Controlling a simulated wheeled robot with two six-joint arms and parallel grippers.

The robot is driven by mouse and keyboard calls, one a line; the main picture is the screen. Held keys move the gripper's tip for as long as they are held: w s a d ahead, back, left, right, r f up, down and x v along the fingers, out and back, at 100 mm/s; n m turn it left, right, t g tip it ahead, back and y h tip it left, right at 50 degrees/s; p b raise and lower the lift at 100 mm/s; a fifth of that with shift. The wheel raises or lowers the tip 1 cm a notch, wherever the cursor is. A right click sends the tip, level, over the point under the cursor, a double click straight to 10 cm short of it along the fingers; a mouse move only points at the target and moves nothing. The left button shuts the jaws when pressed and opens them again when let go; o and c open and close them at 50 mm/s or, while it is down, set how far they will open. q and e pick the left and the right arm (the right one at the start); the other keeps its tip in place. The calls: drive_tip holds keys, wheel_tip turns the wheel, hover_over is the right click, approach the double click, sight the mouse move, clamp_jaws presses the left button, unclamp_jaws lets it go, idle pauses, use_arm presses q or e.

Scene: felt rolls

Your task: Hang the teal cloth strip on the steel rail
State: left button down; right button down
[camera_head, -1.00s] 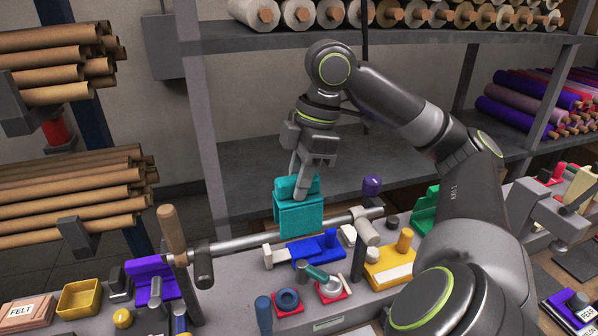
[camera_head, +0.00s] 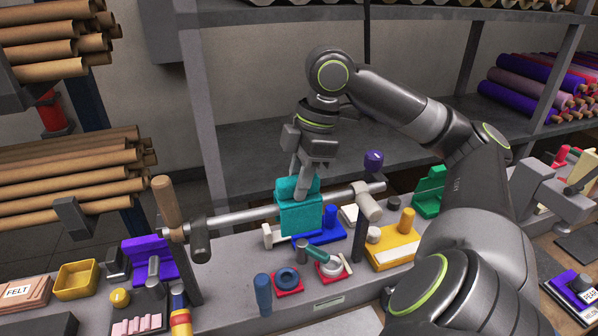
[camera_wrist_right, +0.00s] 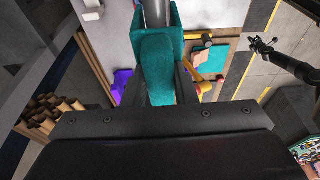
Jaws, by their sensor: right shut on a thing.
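The teal cloth strip (camera_head: 301,217) is a folded piece at the steel rail (camera_head: 240,217), in the middle of the head view. Its front part hangs down before the rail and hides a stretch of it; its top rises above the rail. My right gripper (camera_head: 303,190) points down from above and is shut on the strip's top. In the right wrist view the strip (camera_wrist_right: 157,65) lies between my fingers, with the rail (camera_wrist_right: 155,12) beyond it. I cannot tell whether the strip rests on the rail. At that view's right edge, what looks like my left gripper (camera_wrist_right: 264,46) is small and dark.
A wooden-handled post (camera_head: 169,203) stands at the rail's left end. A purple block (camera_head: 150,259), yellow box (camera_head: 76,279), blue block (camera_head: 322,232) and yellow block (camera_head: 392,249) sit around the rail. A green bracket (camera_head: 430,190) stands right. Shelves with rolls are behind.

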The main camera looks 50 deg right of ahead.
drive_tip(key=shift+f, duration=0.4)
idle(0.4)
idle(0.8)
drive_tip(key=c, duration=1.1)
unclamp_jaws()
drive_tip(key=p+v, duration=0.4)
drive_tip(key=v, duration=1.3)
drive_tip(key=shift+r, duration=0.25)
drive_tip(key=shift+w+d, duration=0.1)
drive_tip(key=shift+d, duration=0.05)
